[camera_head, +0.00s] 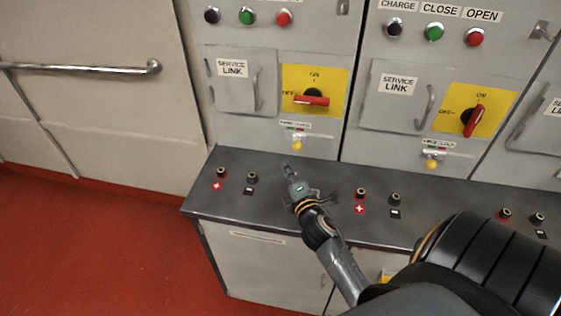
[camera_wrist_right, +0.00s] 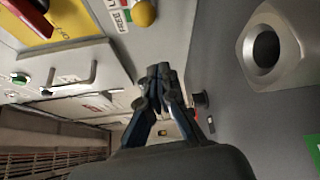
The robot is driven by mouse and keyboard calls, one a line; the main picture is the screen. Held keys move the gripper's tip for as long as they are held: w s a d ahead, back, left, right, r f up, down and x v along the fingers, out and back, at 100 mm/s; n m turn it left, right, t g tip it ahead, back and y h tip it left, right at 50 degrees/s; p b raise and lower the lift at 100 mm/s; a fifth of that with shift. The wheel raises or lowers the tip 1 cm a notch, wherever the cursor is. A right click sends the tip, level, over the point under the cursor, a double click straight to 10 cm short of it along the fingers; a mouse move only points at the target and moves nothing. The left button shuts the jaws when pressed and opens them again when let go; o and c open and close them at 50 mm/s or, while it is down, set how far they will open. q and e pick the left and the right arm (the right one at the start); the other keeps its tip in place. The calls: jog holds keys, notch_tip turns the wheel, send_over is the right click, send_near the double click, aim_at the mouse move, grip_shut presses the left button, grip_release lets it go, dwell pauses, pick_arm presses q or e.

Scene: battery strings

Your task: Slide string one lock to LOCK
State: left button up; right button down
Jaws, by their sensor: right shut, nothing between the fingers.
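The string one lock is a small yellow knob (camera_head: 298,145) under a green and red label (camera_head: 297,127) on the left cabinet. It sits near the middle of its label; its exact slide position is hard to tell. The knob also shows at the top of the right wrist view (camera_wrist_right: 145,14), beside its label (camera_wrist_right: 118,14). My right gripper (camera_head: 287,169) is shut and empty, above the grey ledge, in front of and slightly below the knob, apart from it. Its closed fingertips show in the wrist view (camera_wrist_right: 158,71). My left gripper is not in view.
A red rotary switch (camera_head: 311,100) on a yellow plate and a service link door (camera_head: 246,80) are above the knob. Red and black terminals (camera_head: 360,194) stand along the ledge (camera_head: 325,220). The neighbouring cabinet has its own yellow knob (camera_head: 431,164).

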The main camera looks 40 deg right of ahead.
jog(key=shift+v, duration=1.2)
jog(key=shift+s+a, duration=0.15)
jog(key=shift+a, duration=0.35)
jog(key=shift+s, duration=0.1)
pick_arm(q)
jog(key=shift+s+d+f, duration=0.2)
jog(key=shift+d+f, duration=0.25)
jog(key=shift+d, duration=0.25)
